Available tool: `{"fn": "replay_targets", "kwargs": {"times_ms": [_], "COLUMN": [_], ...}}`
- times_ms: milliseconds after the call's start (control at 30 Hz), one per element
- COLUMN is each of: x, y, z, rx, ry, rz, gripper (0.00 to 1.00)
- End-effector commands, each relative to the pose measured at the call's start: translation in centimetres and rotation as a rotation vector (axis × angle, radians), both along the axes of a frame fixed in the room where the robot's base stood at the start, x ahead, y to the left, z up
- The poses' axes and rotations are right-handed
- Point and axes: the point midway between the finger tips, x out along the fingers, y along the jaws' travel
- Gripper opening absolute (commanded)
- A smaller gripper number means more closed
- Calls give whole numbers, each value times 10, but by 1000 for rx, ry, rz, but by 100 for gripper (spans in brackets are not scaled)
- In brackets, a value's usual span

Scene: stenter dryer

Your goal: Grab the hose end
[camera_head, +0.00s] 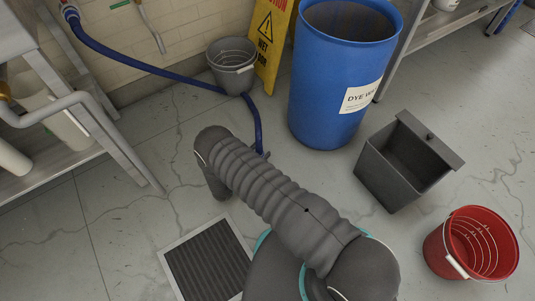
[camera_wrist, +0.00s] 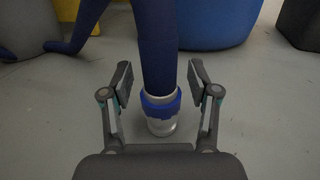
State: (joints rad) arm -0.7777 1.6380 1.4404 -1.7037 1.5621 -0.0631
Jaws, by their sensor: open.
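The blue hose (camera_head: 150,65) runs from a wall fitting at the upper left, past the grey bucket, and down behind my arm in the head view. In the wrist view the hose (camera_wrist: 157,45) hangs down to its end (camera_wrist: 161,111), a pale metal coupling with a blue collar. My gripper (camera_wrist: 160,88) is open, with one finger on each side of the hose end and a gap on both sides. The hose end and my fingers are hidden behind my arm in the head view.
A blue dye drum (camera_head: 325,90) stands beyond my arm, with a yellow wet-floor sign (camera_head: 268,45) and grey bucket (camera_head: 232,72) beside it. A grey bin (camera_head: 385,175) and red bucket (camera_head: 440,250) stand at right. A floor grate (camera_head: 208,262) lies at lower left.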

Motion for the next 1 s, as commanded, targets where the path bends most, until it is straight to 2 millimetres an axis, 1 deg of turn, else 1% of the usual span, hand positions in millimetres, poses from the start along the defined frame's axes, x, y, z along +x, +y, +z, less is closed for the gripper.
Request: {"fn": "replay_targets", "kwargs": {"times_ms": [167, 200, 267, 300, 367, 400, 767, 867, 1000], "x": [0, 0, 0, 0, 0, 1, 0, 1, 1], "y": [0, 0, -1, -1, -1, -1, 0, 0, 1], "z": [0, 0, 0, 0, 0, 0, 2, 8, 23], "rx": [0, 0, 0, 0, 0, 0, 0, 1, 1], "ry": [0, 0, 0, 0, 0, 0, -1, -2, -2], "rz": [0, -1, -1, -2, -2, -2, -1, -1, -1], "gripper": [60, 50, 35, 25, 10, 0, 0, 0, 0]}}
